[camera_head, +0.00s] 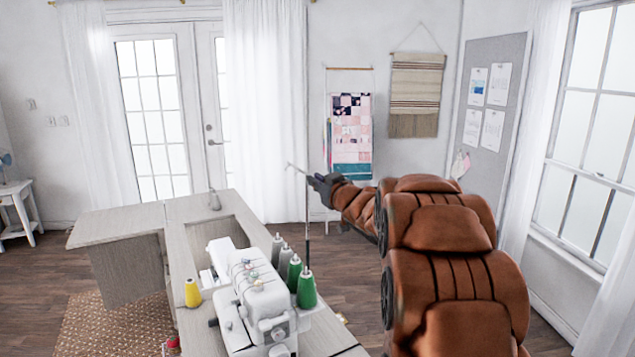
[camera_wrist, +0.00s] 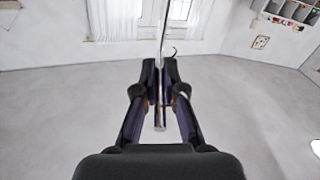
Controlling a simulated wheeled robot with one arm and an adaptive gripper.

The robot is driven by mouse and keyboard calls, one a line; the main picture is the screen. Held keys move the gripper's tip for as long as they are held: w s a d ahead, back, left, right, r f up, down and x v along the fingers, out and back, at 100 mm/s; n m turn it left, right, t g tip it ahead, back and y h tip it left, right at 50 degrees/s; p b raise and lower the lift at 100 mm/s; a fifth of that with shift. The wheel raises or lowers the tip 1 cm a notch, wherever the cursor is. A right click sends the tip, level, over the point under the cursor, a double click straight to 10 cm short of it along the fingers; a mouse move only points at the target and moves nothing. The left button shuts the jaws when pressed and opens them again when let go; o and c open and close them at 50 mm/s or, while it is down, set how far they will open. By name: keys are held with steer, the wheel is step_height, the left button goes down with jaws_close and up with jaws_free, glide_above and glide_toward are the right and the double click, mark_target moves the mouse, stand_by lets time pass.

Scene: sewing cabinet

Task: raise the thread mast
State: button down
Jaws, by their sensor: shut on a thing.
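The thread mast (camera_head: 307,225) is a thin, dark upright rod rising behind the cones of the white sewing machine (camera_head: 255,300). A thin light crosspiece (camera_head: 295,168) shows near its top. My gripper (camera_head: 313,180) is at the upper part of the mast, well above the thread cones. A small dark hook (camera_wrist: 174,51) shows just beyond the fingertips.
Green cones (camera_head: 306,289) and grey cones (camera_head: 278,248) stand beside the mast's foot. A yellow cone (camera_head: 192,293) stands left of the machine on the cabinet top (camera_head: 190,208). The air around the mast's upper part is clear, with a wall hanging (camera_head: 351,135) far behind.

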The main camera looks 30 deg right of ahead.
steer(key=shift+r, duration=0.4)
steer(key=c, duration=1.6)
jaws_free()
steer(key=o, duration=0.3)
steer(key=shift+f, duration=0.1)
steer(key=shift+o, duration=0.2)
steer(key=shift+s, duration=0.1)
steer(key=s+a, duration=0.1)
steer(key=s, duration=1)
steer(key=shift+s, duration=0.4)
steer(key=shift+f, duration=0.1)
